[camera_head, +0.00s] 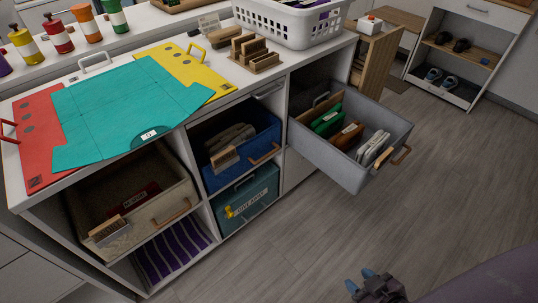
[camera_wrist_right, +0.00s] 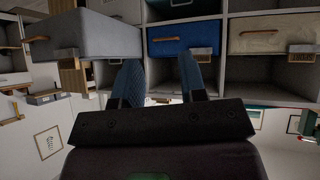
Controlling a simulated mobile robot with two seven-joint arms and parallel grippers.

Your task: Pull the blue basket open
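The blue basket (camera_head: 243,167) sits in the upper middle cubby, with a wooden handle (camera_head: 265,154) and a tag on its front. Its open top shows some folded contents. The basket also shows in the right wrist view (camera_wrist_right: 198,38), with its handle (camera_wrist_right: 166,39) near the left side of its front. My right gripper (camera_head: 360,279) is low over the floor at the bottom of the head view, well apart from the basket. In the wrist view its two blue fingers (camera_wrist_right: 161,78) are spread with nothing held between them. My left gripper is out of view.
A grey drawer (camera_head: 345,165) stands pulled out at the right of the blue basket. A beige basket (camera_head: 150,211) is at the left, and a teal box (camera_head: 250,200) is below. The floor (camera_head: 430,190) in front is clear.

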